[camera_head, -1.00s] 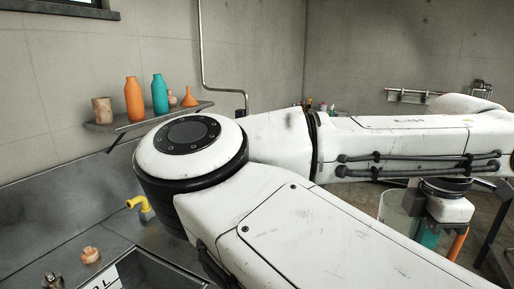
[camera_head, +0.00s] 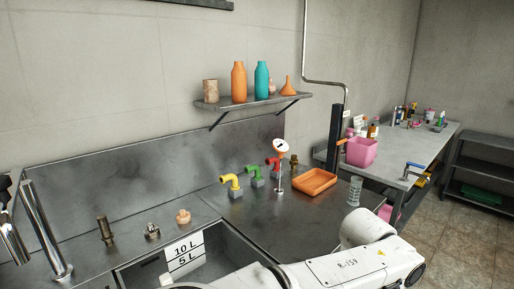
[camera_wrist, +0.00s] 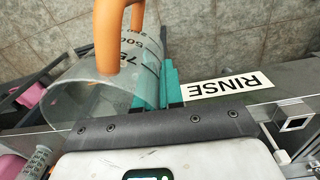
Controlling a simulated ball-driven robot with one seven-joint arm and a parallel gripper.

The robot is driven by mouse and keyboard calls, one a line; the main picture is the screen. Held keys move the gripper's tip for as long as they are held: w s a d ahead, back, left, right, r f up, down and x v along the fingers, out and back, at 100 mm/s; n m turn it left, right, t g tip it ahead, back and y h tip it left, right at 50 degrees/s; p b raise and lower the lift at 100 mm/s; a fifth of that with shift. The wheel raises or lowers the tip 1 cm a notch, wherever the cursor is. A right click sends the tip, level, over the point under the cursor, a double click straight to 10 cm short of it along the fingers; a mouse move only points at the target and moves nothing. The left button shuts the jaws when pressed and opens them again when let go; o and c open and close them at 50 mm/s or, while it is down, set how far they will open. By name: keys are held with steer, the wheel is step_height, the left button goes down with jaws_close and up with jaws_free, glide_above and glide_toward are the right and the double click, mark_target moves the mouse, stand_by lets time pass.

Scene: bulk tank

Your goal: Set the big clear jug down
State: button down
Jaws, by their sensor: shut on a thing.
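The big clear jug (camera_wrist: 105,85) shows in the wrist view, with an orange handle (camera_wrist: 107,35) and dark measure marks on its wall. My gripper (camera_wrist: 170,82) has teal fingers and is shut on the jug; the exact place of its hold cannot be told. The jug hangs tilted in the picture, with tiled floor behind it. In the head view the jug and my gripper are out of sight; only part of my white arm shows at the lower right.
A metal counter (camera_head: 235,207) has a sink marked 10 L and 5 L, coloured taps, an orange tray (camera_head: 315,182) and a small clear measuring cup (camera_head: 355,191). A side table (camera_head: 405,150) holds a pink bin (camera_head: 361,151). A RINSE label (camera_wrist: 226,87) lies beside my fingers.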

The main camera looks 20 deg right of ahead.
steer(key=w+a+f+m+b, duration=0.1)
steer(key=a+f+m, duration=0.2)
steer(key=a+f, duration=1)
steer(key=shift+w+a+f+m, duration=0.3)
steer(key=shift+w+f, duration=0.1)
steer(key=shift+f, duration=0.3)
steer(key=shift+s+d+f, duration=0.1)
steer(key=shift+d, duration=0.05)
steer(key=s+f, duration=0.4)
steer(key=f, duration=0.1)
steer(key=shift+f, duration=0.15)
steer(key=shift+s, duration=0.1)
